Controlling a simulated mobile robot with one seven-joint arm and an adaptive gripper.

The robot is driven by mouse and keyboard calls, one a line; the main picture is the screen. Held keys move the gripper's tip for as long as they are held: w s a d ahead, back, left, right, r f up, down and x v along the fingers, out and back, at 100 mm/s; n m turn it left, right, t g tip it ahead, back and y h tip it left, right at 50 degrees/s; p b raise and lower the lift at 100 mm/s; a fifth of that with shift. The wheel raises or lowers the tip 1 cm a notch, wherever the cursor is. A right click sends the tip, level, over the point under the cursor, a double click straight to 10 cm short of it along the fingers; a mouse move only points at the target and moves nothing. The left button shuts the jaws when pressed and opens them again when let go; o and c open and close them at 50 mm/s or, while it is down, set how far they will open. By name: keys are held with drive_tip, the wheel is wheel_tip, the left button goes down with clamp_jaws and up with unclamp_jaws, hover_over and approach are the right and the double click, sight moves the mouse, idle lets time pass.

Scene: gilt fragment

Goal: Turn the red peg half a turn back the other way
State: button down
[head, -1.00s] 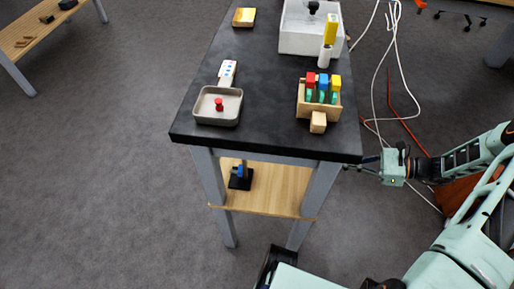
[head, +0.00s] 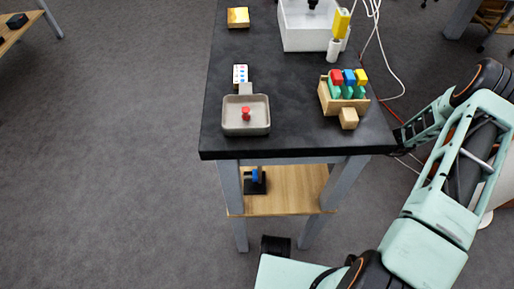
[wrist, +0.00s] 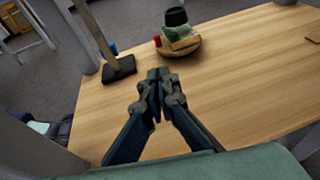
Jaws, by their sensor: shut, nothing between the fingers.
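In the head view a small red knob-like piece (head: 246,113) stands in a shallow grey tray (head: 230,129) near the front of the black table. A red block (head: 336,76) also sits in a wooden holder (head: 326,101) beside a blue and a yellow block. I cannot tell for certain which is the red peg. My gripper (wrist: 160,74) is shut and empty in the wrist view, over a light wooden surface (wrist: 235,95).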

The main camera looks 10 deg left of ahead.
drive_tip(key=b+x, duration=0.1)
drive_tip(key=x, duration=0.3)
drive_tip(key=b+x, duration=0.1)
drive_tip(key=x, duration=0.3)
drive_tip(key=b+x, duration=0.1)
drive_tip(key=x, duration=0.3)
drive_tip(key=shift+a+r, duration=0.2)
drive_tip(key=shift+a, duration=0.95)
drive_tip(key=shift+r, duration=0.1)
